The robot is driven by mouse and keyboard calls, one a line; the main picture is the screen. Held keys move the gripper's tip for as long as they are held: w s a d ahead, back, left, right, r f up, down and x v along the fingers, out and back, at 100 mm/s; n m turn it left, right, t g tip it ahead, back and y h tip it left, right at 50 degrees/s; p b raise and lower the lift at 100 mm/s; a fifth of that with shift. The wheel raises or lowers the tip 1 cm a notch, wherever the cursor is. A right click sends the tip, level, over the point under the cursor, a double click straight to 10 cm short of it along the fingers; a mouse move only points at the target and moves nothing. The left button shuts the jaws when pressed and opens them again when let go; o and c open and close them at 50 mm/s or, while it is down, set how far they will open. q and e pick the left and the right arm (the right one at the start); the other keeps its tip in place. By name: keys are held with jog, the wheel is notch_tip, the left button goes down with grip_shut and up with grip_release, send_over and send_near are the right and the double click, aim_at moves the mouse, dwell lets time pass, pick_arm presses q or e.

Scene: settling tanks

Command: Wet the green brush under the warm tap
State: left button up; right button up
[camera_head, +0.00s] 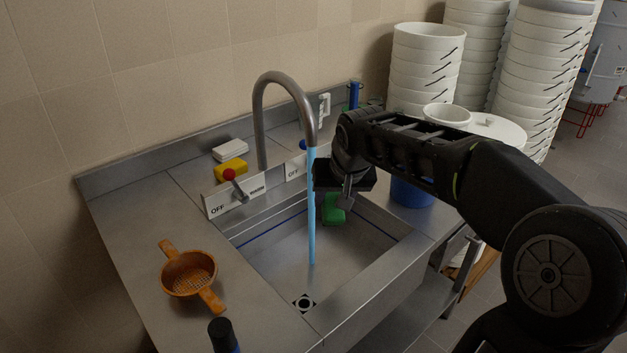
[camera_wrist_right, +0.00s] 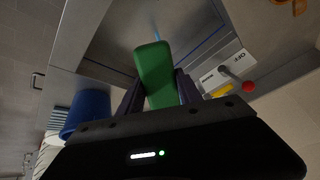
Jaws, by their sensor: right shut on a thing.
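The green brush (camera_head: 334,209) is held over the right part of the steel sink basin (camera_head: 285,255). My right gripper (camera_head: 345,198) is shut on it; the wrist view shows the brush (camera_wrist_right: 154,72) between both fingers. The tap (camera_head: 262,120) arches over the basin, and a blue stream of water (camera_head: 311,220) falls from its spout. The stream passes just left of the brush in the head view; I cannot tell whether they touch. A red-knobbed lever (camera_head: 236,186) stands on a panel marked OFF. A second panel (camera_head: 294,168) is partly hidden. My left gripper is not in view.
An orange strainer (camera_head: 189,273) lies on the left counter. A dark bottle (camera_head: 223,335) stands at the front edge. A yellow sponge (camera_head: 231,170) and white block (camera_head: 230,151) lie behind. A blue container (camera_head: 412,192) is right of the basin; stacked white buckets (camera_head: 425,70) stand beyond.

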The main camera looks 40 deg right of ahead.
jog(key=shift+s+a+r+p, duration=0.25)
jog(key=shift+s+r, duration=0.75)
jog(key=shift+s, duration=0.25)
jog(key=shift+s+a+r+p, duration=0.15)
jog(key=shift+s+r+p, duration=0.1)
jog(key=shift+s+r, duration=0.85)
jog(key=shift+s+f, duration=0.1)
